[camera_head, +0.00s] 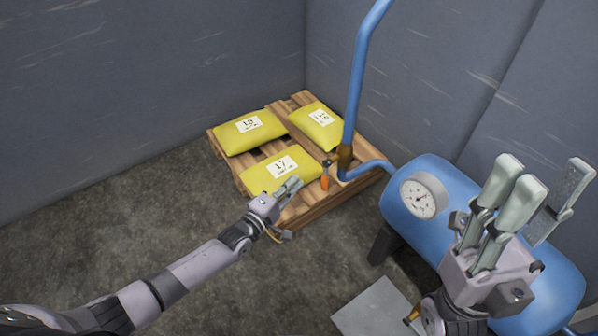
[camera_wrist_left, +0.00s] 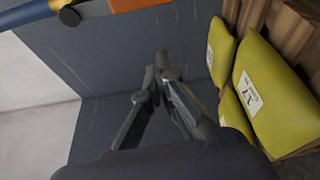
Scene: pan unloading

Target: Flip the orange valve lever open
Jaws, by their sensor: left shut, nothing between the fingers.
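The orange valve lever (camera_head: 325,181) hangs down beside a brass valve (camera_head: 345,158) on the blue pipe in the head view. An orange strip, likely the same lever (camera_wrist_left: 128,4), shows at the top edge of the left wrist view. My left gripper (camera_head: 295,186) is shut and empty, just left of the lever and apart from it. Its fingers also show in the left wrist view (camera_wrist_left: 157,72), below the orange strip. My right gripper (camera_head: 540,185) is open and empty at the right, fingers pointing up, in front of the blue tank (camera_head: 415,232).
A wooden pallet (camera_head: 318,205) with yellow bags (camera_head: 250,130) lies behind the valve. The blue pipe (camera_head: 356,80) rises steeply above the valve. A pressure gauge (camera_head: 420,197) sits on the tank. Grey walls close off the back; the floor at left is clear.

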